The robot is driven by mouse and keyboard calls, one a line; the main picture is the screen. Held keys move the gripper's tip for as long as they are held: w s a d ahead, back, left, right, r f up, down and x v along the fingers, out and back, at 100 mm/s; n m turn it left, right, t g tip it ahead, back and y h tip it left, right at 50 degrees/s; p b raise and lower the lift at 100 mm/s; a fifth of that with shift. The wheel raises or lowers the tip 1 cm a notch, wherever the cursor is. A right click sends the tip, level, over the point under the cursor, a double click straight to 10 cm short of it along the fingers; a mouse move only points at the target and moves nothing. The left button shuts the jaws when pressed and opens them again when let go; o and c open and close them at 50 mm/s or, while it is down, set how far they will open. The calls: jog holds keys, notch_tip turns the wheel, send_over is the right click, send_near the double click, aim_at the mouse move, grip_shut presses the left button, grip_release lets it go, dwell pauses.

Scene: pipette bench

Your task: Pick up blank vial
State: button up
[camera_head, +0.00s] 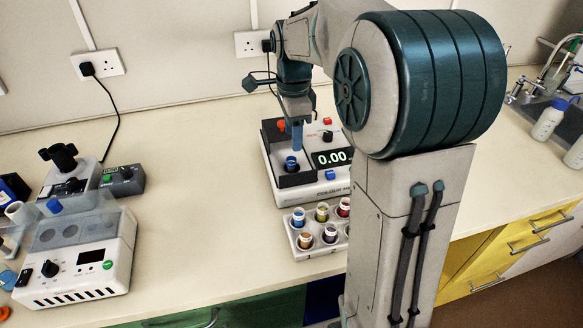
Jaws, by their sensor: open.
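A vial rack (296,246) with several vials stands in front of the white colorimeter (315,197). Its vials have coloured tops: blue (298,215), yellow-green (322,211), red, orange and purple. Another vial with a blue top (291,162) sits in the dark well at the colorimeter's left. No label shows which vial is the blank. My gripper (297,148) points down over the colorimeter well, with its blue fingertips close to the vial there. It is open; whether the fingers stand around that vial or above it I cannot tell. My arm hides the rack's right end.
A sink with bottles (548,120) is at the far right. The bench between is clear.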

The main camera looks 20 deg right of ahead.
aim_at(291, 156)
jog(key=f, duration=0.7)
jog(key=shift+a+f+p, duration=0.2)
jog(key=shift+a+p, duration=0.05)
jog(key=shift+p, duration=0.05)
grip_shut()
